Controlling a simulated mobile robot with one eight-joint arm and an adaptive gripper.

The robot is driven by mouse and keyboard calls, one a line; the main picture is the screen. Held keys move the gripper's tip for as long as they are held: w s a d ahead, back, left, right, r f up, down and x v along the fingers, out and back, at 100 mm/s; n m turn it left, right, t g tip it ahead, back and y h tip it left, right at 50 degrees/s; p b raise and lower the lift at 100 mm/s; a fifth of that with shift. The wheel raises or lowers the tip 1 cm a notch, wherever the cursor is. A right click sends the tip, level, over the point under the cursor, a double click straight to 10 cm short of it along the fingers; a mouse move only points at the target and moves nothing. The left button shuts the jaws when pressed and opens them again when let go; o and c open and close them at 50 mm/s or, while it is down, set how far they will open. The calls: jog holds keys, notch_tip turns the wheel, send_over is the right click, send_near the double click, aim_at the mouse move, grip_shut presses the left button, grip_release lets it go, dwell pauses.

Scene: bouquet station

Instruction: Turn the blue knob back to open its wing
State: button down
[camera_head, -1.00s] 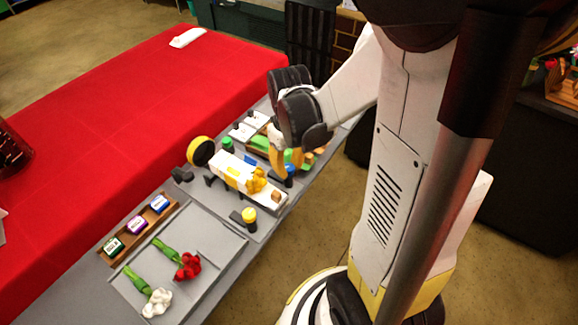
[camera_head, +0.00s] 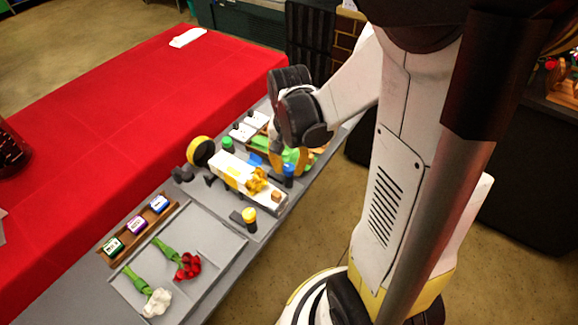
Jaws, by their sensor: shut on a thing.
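The blue knob (camera_head: 288,170) stands upright at the right side of the white and yellow bouquet holder (camera_head: 232,172). My gripper (camera_head: 288,168) reaches down from above, with its orange fingers on either side of the knob. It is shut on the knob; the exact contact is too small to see. My gripper partly hides the green things behind the knob.
A grey tray (camera_head: 215,232) holds red and white flowers. A wooden rack (camera_head: 121,240) carries small labelled blocks. The red table (camera_head: 120,110) is mostly clear.

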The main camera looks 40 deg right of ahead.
aim_at(289, 167)
jog(key=shift+m, duration=0.6)
jog(key=c, duration=1.1)
grip_release()
jog(key=shift+r, duration=0.1)
notch_tip(289, 167, up, 12)
